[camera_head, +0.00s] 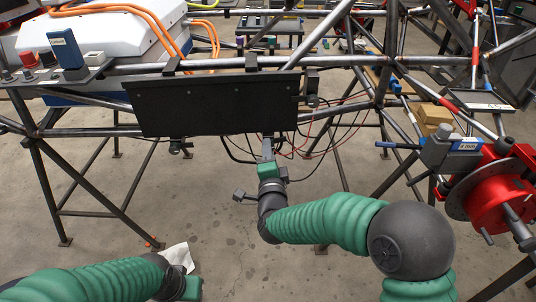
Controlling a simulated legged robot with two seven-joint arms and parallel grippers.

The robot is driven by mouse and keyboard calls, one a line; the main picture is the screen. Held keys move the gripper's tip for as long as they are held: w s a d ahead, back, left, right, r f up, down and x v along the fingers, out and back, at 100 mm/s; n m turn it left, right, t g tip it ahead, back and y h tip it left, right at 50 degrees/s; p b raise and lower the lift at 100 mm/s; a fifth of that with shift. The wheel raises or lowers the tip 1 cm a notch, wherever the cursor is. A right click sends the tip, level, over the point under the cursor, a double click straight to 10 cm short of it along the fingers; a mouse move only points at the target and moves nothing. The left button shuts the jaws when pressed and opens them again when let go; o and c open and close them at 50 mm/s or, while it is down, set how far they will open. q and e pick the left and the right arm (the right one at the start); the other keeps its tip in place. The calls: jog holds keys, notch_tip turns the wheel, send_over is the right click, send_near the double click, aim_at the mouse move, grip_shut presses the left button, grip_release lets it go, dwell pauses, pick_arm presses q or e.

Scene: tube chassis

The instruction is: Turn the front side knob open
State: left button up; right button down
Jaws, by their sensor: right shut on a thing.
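A black panel (215,105) hangs from the chassis tubes in the middle of the head view. My right gripper (267,147) reaches up to the panel's lower edge, right of its middle. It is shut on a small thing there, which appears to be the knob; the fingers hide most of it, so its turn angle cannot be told. A small dark fitting (180,146) shows under the panel's left part. My left arm lies at the bottom left, with its green wrist (192,288) low in the picture; its fingers cannot be made out.
Loose black and red wires (325,130) hang right of the gripper. Slanted chassis tubes and a red brake hub (495,195) with a grey disc stand at the right. A white box (100,38) with orange cables sits at the upper left. Bare floor shows below the panel.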

jog(key=shift+d+f+m, duration=0.1)
jog(key=shift+f+m, duration=0.15)
jog(key=shift+m, duration=0.95)
jog(key=shift+b, duration=0.3)
jog(key=c, duration=1.5)
grip_release()
jog(key=o, duration=0.4)
jog(key=shift+d, duration=0.1)
jog(key=shift+r, duration=0.1)
jog(key=s+p, duration=0.1)
jog(key=s, duration=0.4)
jog(key=s+p, duration=0.2)
jog(key=s, duration=0.4)
jog(key=s+d+p, duration=0.1)
jog(key=s+p, duration=0.1)
jog(key=s, duration=0.4)
